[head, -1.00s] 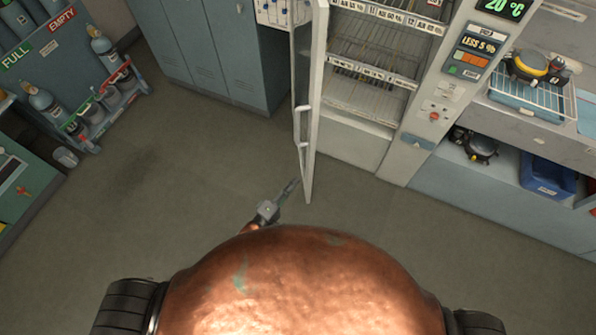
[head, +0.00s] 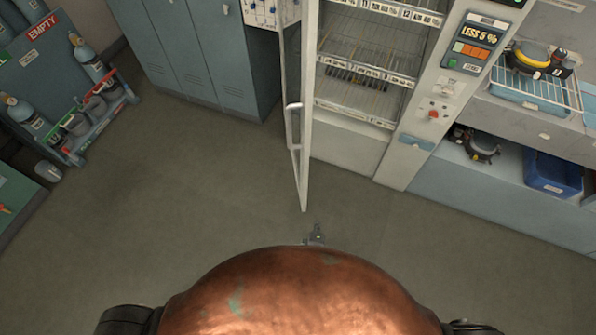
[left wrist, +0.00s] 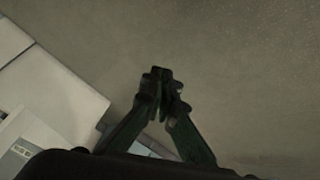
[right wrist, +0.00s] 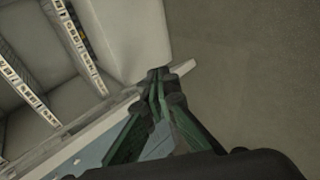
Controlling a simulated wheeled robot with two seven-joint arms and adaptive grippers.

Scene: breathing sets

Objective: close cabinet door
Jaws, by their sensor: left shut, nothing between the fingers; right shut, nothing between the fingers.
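The tall cabinet (head: 345,150) stands at the upper middle of the head view, its shelves exposed. Its pale-framed door (head: 305,150) stands wide open, with its free end towards me and a handle (head: 293,125) on its left face. My right gripper (head: 315,232) shows just below the door's free end, partly hidden by my body. In the right wrist view my right gripper (right wrist: 160,76) is shut and empty, with the cabinet shelves to its left. My left gripper (left wrist: 160,76) is shut and empty in the left wrist view, over floor; the head view does not show it.
Blue-grey lockers (head: 200,55) stand left of the door. A gas cylinder rack (head: 75,80) is at far left. A counter with a wire basket (head: 535,75) and a blue bin (head: 553,175) are at right. The floor (head: 180,200) between is clear.

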